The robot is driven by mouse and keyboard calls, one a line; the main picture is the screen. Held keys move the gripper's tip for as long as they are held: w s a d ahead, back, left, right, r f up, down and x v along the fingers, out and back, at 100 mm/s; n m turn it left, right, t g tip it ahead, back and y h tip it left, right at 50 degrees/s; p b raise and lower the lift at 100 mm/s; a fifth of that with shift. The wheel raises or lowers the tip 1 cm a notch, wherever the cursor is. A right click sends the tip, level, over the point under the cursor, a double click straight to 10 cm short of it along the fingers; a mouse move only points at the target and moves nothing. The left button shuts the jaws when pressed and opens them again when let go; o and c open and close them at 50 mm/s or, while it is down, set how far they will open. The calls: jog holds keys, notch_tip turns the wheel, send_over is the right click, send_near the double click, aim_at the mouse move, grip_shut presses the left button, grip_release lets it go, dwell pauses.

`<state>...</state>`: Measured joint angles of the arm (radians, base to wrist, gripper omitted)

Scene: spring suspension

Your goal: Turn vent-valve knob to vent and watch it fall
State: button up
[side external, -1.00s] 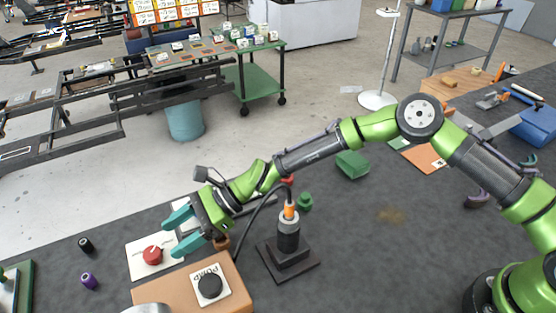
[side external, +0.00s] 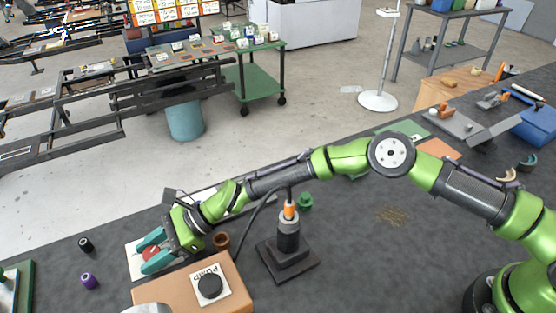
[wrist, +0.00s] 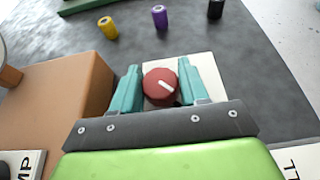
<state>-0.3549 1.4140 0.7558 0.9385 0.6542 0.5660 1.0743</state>
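The red vent-valve knob (wrist: 161,87) with a white pointer line sits on a white plate (wrist: 207,66) on the dark mat. In the side external view the knob (side external: 151,253) is partly hidden by my gripper (side external: 150,250). In the wrist view my gripper (wrist: 158,86) has its two teal fingers on either side of the knob, with a small gap visible at the right finger; contact at the left finger is unclear. A black and orange spring-suspension column (side external: 288,235) stands upright on a dark square base, with a black hose running from its top.
A tan box (side external: 180,293) with a black PUMP knob (side external: 210,286) stands close to my gripper. A brown cup-like piece (side external: 221,240) stands beside my wrist.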

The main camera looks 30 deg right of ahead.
jog(key=c, duration=0.4)
jog(key=shift+c, duration=0.2)
jog(key=shift+n+g, duration=0.8)
jog(key=o, duration=1)
jog(key=shift+c, duration=0.2)
jog(key=shift+d, duration=0.1)
jog(key=v, duration=1.6)
jog(key=shift+w+d+r, duration=0.15)
jog(key=shift+d+r, duration=0.05)
jog(key=shift+d, duration=0.1)
